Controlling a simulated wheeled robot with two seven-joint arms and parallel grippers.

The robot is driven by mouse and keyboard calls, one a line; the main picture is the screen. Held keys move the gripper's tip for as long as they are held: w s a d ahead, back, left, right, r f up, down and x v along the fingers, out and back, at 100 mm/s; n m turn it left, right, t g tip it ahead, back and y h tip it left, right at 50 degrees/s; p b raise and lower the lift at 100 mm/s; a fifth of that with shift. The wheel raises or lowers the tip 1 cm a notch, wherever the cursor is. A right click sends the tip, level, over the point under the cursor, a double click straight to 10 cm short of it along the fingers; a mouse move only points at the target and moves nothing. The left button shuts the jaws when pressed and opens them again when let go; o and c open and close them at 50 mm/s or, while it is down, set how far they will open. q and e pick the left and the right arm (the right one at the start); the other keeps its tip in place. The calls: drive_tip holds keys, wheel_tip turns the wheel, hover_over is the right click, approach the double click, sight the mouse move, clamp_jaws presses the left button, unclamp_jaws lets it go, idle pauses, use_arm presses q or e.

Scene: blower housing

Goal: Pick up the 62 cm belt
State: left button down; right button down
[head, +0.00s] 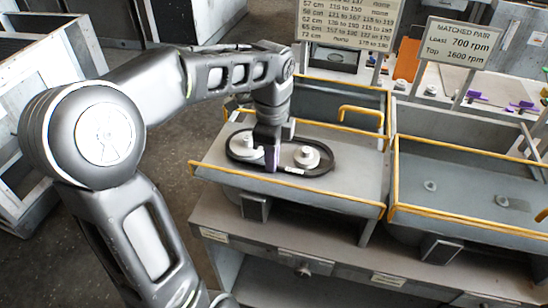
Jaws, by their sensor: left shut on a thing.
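A black belt (312,174) forms a long loop in the head view on the grey tray of the left housing. It lies around two pale pulleys, the left pulley (243,145) and the right pulley (307,157). A small white label shows on its near side, too small to read, so I cannot tell its length. My left gripper (271,160) points down between the two pulleys, shut on the belt's near side. The fingers hide part of the belt. My right gripper is not in view.
A yellow-edged grey housing tray (345,185) holds the pulleys. A second tray (470,185) on the right has two small studs and no belt. A sign of belt lengths (346,22) and a "matched pair" rpm sign (456,42) stand behind. A yellow handle (361,112) rises nearby.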

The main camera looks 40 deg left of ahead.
use_arm(q)
wheel_tip(320, 180, up, 4)
drive_tip(key=shift+r+b, duration=0.1)
drive_tip(key=shift+b, duration=0.2)
wheel_tip(320, 180, up, 5)
drive_tip(key=p, duration=0.3)
drive_tip(key=shift+r+p, duration=0.2)
drive_tip(key=shift+p, duration=0.15)
drive_tip(key=shift+f, duration=0.1)
